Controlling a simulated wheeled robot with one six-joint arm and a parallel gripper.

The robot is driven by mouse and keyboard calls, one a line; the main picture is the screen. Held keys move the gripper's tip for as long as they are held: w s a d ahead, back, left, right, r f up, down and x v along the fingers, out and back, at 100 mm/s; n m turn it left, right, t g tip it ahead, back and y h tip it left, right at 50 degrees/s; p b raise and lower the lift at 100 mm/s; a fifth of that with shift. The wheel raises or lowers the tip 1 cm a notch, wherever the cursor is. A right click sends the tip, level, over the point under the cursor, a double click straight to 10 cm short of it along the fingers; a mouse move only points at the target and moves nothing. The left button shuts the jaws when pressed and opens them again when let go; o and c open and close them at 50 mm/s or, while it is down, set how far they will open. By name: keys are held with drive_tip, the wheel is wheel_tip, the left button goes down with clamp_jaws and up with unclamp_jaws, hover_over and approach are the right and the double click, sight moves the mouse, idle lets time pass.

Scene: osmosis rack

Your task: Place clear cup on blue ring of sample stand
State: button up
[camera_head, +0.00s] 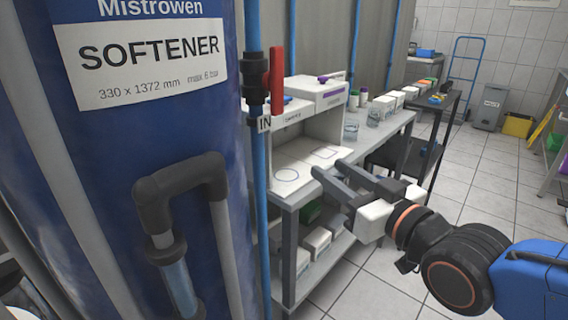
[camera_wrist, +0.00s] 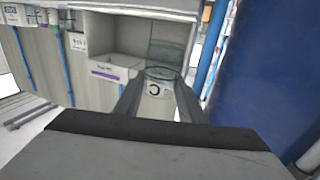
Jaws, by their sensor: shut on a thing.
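The white sample stand (camera_head: 318,124) stands on a grey bench beside the blue softener tank. A thin blue ring (camera_head: 287,174) is marked on its base, with a second outline (camera_head: 325,153) farther right. My gripper (camera_head: 331,169) is beside the front edge of the stand's base, to the right of the blue ring. In the wrist view my gripper (camera_wrist: 158,95) is shut on a clear cup (camera_wrist: 160,73). A dark C-shaped mark shows through or on the cup. The cup is hard to make out in the head view.
The softener tank (camera_head: 150,120) and a pipe with a red valve handle (camera_head: 275,79) stand close to the left of the stand. Other clear cups (camera_head: 373,118) and white boxes line the bench to the right.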

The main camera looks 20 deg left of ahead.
drive_tip(key=x, duration=1.8)
drive_tip(key=shift+s, duration=0.1)
drive_tip(key=shift+a+f, duration=0.2)
drive_tip(key=shift+f, duration=1.55)
drive_tip(key=shift+f, duration=0.1)
drive_tip(key=o, duration=1.1)
drive_tip(key=v, duration=1.2)
